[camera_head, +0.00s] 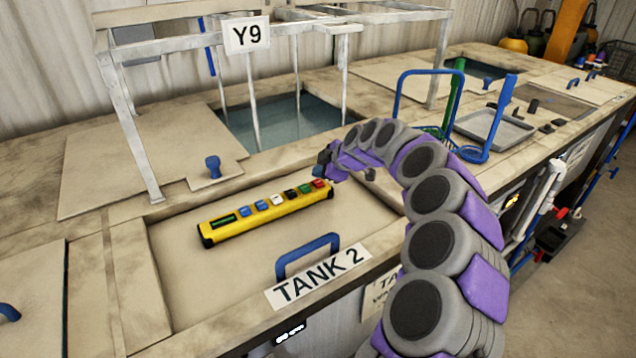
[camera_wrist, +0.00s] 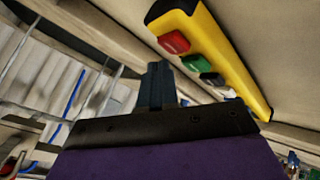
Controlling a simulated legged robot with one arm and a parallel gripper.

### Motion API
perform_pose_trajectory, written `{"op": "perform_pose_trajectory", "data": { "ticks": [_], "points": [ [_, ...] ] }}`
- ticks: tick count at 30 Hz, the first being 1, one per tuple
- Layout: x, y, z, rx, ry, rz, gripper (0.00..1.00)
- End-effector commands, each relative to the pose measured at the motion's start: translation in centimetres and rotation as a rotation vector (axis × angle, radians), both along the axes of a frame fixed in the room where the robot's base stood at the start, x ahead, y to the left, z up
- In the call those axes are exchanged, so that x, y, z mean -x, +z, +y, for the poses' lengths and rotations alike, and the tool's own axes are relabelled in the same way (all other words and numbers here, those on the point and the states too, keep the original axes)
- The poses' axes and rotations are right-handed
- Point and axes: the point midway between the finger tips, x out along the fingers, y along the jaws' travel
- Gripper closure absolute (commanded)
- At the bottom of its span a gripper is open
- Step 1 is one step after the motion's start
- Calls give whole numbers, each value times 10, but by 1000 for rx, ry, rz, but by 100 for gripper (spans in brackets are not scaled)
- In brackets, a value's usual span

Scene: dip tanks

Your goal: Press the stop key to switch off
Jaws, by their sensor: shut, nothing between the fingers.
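A yellow key box (camera_head: 262,213) lies on the Tank 2 lid, with a row of coloured keys and a small dark display at its left end. The red key (camera_head: 318,184) is at the right end, beside a green key (camera_head: 305,189). My gripper (camera_head: 319,172) is shut and empty, just above and behind the red key. In the wrist view the closed fingers (camera_wrist: 158,72) point toward the box's red-key end, and the red key (camera_wrist: 174,42) shows clear of them. I see no contact.
A blue lid handle (camera_head: 308,254) stands in front of the box. A blue knob (camera_head: 212,166) stands behind it. A metal frame with a Y9 sign (camera_head: 246,35) rises over an open tank (camera_head: 280,122). A blue rack (camera_head: 488,135) and a grey tray (camera_head: 494,128) are to the right.

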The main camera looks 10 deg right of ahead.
Motion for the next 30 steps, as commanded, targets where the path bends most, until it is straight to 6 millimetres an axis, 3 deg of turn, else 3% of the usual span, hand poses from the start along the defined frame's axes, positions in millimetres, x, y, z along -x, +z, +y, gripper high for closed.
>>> {"op": "perform_pose_trajectory", "data": {
  "ticks": [7, 21, 30],
  "points": [
    [0, 8, 0, 1, 0, -1, 100],
    [0, 49, 0, 1, 0, -2, 100],
    [0, 50, 0, 0, 0, 0, 100]
  ]
}}
